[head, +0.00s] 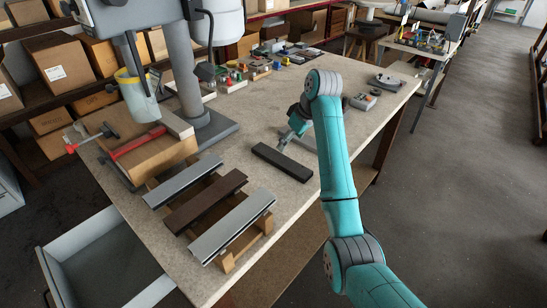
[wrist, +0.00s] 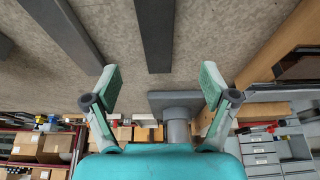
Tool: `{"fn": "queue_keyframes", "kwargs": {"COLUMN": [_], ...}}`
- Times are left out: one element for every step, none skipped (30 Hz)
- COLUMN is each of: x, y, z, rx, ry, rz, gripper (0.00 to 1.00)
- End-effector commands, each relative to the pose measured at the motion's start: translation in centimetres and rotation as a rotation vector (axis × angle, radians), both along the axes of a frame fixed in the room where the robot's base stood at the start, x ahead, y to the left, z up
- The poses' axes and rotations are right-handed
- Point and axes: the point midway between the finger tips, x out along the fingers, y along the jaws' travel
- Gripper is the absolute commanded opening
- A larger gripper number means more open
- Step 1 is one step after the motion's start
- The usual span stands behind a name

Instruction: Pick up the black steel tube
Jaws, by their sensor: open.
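The black steel tube (head: 282,162) is a dark, straight bar lying flat on the workbench, apart from the other profiles in the head view. My gripper (head: 285,142) is just beyond its upper left part, with the fingers pointing down toward the bench. A dark bar (wrist: 155,35), which looks like the tube, runs in from the top edge and ends between the fingertips. I cannot tell the height of the fingertips above it.
A grey profile (head: 183,181), a brown profile (head: 205,202) and another grey profile (head: 232,225) lie on wooden supports. A drill press with a grey base (head: 213,133) stands behind them. Small parts (head: 256,68) stand farther back on the workbench (head: 285,200). Bare bench surrounds the tube.

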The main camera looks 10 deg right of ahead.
Motion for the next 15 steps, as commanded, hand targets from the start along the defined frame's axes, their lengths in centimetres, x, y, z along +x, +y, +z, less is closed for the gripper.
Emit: {"fn": "queue_keyframes", "kwargs": {"x": [0.1, 0.2, 0.4, 0.5, 0.7, 0.9, 1.0, 1.1, 1.3, 1.4, 1.5, 1.5, 1.6, 1.6, 1.7], "y": [0.1, 0.2, 0.4, 0.5, 0.6, 0.7, 0.8, 0.9, 1.0, 1.1, 1.1, 1.1, 1.2, 1.2, 1.2], "z": [-0.6, -0.9, -1.5, -1.9, -2.3, -2.9, -3.3, -3.6, -4.0, -4.3, -4.5, -4.8, -4.9, -5.0, -5.2], "rx": [0.000, 0.000, 0.000, 0.000, 0.000, 0.000, 0.001, 0.000, 0.000, 0.001, 0.000, 0.000, 0.000, -0.001, 0.000], "ry": [0.004, 0.004, 0.004, 0.004, 0.004, 0.002, 0.003, 0.004, 0.002, 0.002, 0.002, 0.002, 0.002, 0.002, 0.001], "rz": [0.001, 0.001, 0.001, 0.001, 0.001, 0.002, 0.002, 0.002, 0.002, 0.002, 0.002, 0.002, 0.002, 0.001, 0.001], "gripper": [0.84, 0.84, 0.84, 0.84, 0.84, 0.84, 0.84, 0.84, 0.84, 0.84, 0.84, 0.84, 0.84, 0.84, 0.84]}}
